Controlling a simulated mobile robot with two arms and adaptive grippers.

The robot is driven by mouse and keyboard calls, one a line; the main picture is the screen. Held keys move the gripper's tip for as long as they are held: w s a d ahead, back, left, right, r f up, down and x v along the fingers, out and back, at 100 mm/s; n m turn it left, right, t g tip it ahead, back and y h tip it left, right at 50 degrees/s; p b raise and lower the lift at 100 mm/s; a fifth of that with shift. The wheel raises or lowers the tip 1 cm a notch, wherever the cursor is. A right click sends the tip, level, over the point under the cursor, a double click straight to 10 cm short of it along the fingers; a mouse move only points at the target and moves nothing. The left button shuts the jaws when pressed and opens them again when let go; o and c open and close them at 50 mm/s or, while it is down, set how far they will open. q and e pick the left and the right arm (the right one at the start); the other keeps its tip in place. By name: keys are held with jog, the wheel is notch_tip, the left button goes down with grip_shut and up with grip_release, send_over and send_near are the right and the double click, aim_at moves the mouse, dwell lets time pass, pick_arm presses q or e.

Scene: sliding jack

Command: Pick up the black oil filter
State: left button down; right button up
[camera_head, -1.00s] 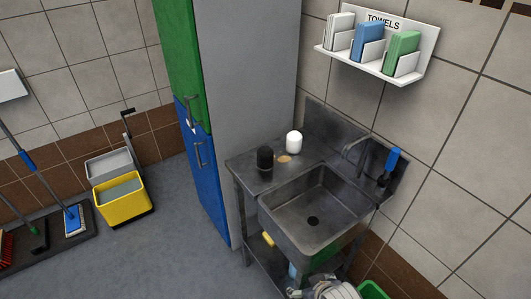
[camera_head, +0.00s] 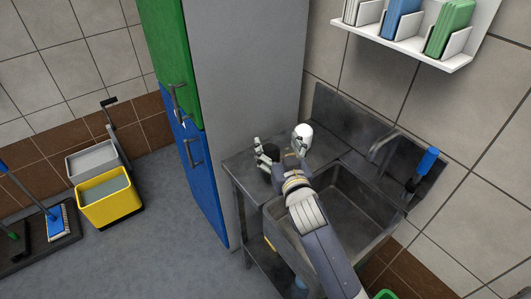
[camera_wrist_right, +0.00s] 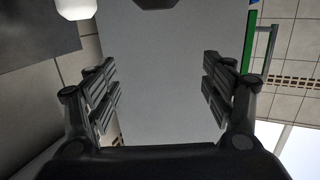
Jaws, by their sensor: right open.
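The black oil filter (camera_head: 269,154) stands on the left ledge of the metal sink unit in the head view, partly hidden by my right gripper. Its dark end shows at the top edge of the right wrist view (camera_wrist_right: 155,4). My right gripper (camera_head: 280,148) is open over the ledge, its fingers close around the filter's sides in the head view. In the wrist view the open fingers (camera_wrist_right: 160,88) have nothing between them, and the filter lies beyond their tips. I cannot tell if they touch it. My left gripper is not in view.
A white filter (camera_head: 304,131) stands close to the right gripper, behind it. The sink basin (camera_head: 345,207) lies under my right arm. A tall grey cabinet (camera_head: 245,80) with green and blue doors stands to the left. A yellow bucket (camera_head: 108,200) stands on the floor.

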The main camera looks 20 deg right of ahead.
jog(key=f, duration=0.1)
send_near(268, 141)
jog(key=shift+w+f, duration=0.5)
jog(key=shift+w, duration=0.35)
jog(key=shift+w+d+r, duration=0.1)
jog(key=shift+w, duration=0.4)
jog(key=w, duration=0.3)
jog(key=shift+w, duration=0.3)
jog(key=shift+w+f, duration=0.25)
jog(key=shift+w, duration=0.3)
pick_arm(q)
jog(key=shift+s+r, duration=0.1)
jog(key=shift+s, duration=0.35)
pick_arm(e)
jog(key=shift+d, duration=0.1)
